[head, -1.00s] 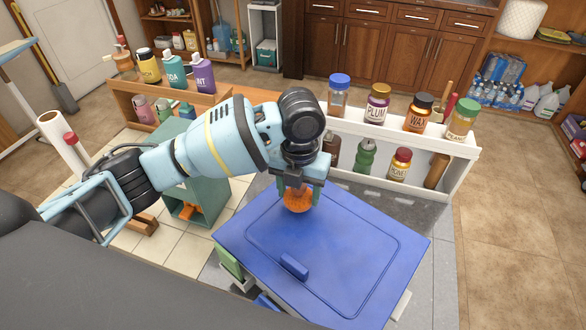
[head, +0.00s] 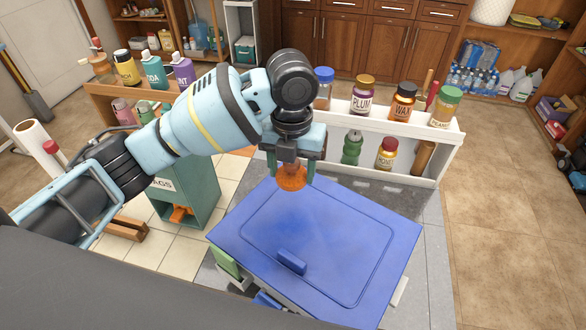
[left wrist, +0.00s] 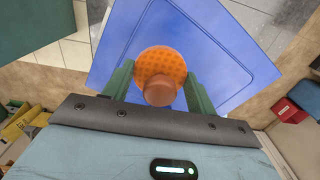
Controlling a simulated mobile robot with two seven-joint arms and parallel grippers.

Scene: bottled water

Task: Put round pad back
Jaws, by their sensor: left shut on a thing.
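My left gripper (head: 291,174) is shut on an orange round pad (head: 291,181) and holds it by its knob, pointing down, over the far part of a blue lid (head: 330,275). The left wrist view shows the pad (left wrist: 162,66) between the two green fingers (left wrist: 158,90), with its brown knob towards me. I cannot tell whether the pad touches the lid or hangs just above it. A darker blue smudge lies on the lid near the pad. My right gripper is not in view.
A white shelf (head: 452,142) behind the lid carries several jars on top and bottles below. A green-grey box (head: 185,192) with an orange part stands at the left. A wooden rack with bottles is at the back left.

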